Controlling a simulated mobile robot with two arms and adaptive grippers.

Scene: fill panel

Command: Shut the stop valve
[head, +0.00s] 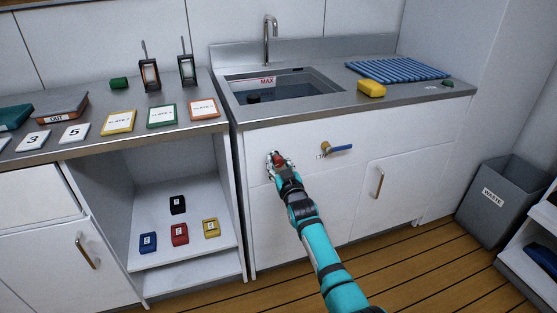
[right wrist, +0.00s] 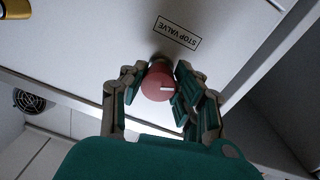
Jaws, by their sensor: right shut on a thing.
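The stop valve is a red round knob (right wrist: 158,84) with a white mark on its face, on the white cabinet front under the sink. A "STOP VALVE" label (right wrist: 177,33) is beside it in the right wrist view. My right gripper (right wrist: 152,90) has its fingers on both sides of the knob and is shut on it. In the head view my right gripper (head: 279,160) reaches the panel, and a little of the red knob (head: 279,161) shows between the fingers. My left gripper is not in view.
A brass valve with a blue lever (head: 338,149) is on the panel to the right of my gripper. The sink (head: 285,90) holds water under a faucet (head: 270,35). A yellow sponge (head: 371,88) lies on the counter. A grey waste bin (head: 500,200) stands at the right.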

